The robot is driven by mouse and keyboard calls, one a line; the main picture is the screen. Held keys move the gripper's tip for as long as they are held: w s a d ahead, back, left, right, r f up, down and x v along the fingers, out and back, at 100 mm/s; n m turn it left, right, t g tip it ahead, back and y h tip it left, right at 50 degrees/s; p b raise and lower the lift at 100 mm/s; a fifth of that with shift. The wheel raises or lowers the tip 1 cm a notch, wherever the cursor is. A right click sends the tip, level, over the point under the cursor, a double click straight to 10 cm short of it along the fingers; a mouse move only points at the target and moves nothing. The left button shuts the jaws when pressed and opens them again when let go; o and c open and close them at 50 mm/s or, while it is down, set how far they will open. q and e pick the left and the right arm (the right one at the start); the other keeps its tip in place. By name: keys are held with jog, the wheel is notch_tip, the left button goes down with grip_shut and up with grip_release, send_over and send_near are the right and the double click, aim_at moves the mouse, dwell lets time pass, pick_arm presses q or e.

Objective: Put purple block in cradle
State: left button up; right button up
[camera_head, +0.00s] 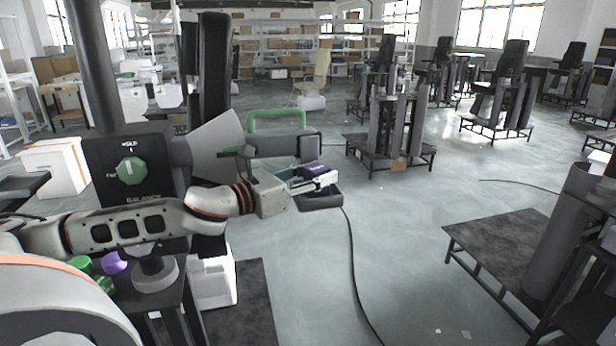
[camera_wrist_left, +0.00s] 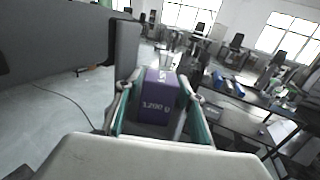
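The purple block (camera_head: 315,171) is between the fingers of my left gripper (camera_head: 312,181). In the left wrist view the purple block (camera_wrist_left: 158,97) shows pale lettering on its near face, with a teal-edged finger against each side. My left gripper looks shut on it. A dark shallow tray (camera_head: 321,201), which looks like the cradle, is just below the gripper at the end of the grey machine arm. The gripper hides part of this tray, and I cannot tell whether the block touches it. My right gripper is in neither view.
A dark machine box with a green knob (camera_head: 131,170) and a green handle (camera_head: 277,119) stand behind my left arm. Green and purple weights (camera_head: 113,263) lie on a stand at lower left. A black cable runs over the floor.

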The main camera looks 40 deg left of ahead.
pick_arm(q)
jog(key=shift+s+a+f+b, duration=0.1)
jog(key=shift+s+a+b, duration=0.2)
jog(key=shift+s+a, duration=0.25)
jog(key=shift+s+d, duration=0.1)
jog(key=shift+s, duration=0.95)
jog(key=shift+s+p, duration=0.4)
jog(key=shift+s, duration=0.1)
jog(key=shift+a+p+v, duration=0.2)
jog(key=shift+p+v, duration=0.3)
jog(key=shift+v, duration=0.4)
send_near(310, 177)
jog(key=shift+a+p, duration=0.2)
jog(key=shift+p, duration=0.15)
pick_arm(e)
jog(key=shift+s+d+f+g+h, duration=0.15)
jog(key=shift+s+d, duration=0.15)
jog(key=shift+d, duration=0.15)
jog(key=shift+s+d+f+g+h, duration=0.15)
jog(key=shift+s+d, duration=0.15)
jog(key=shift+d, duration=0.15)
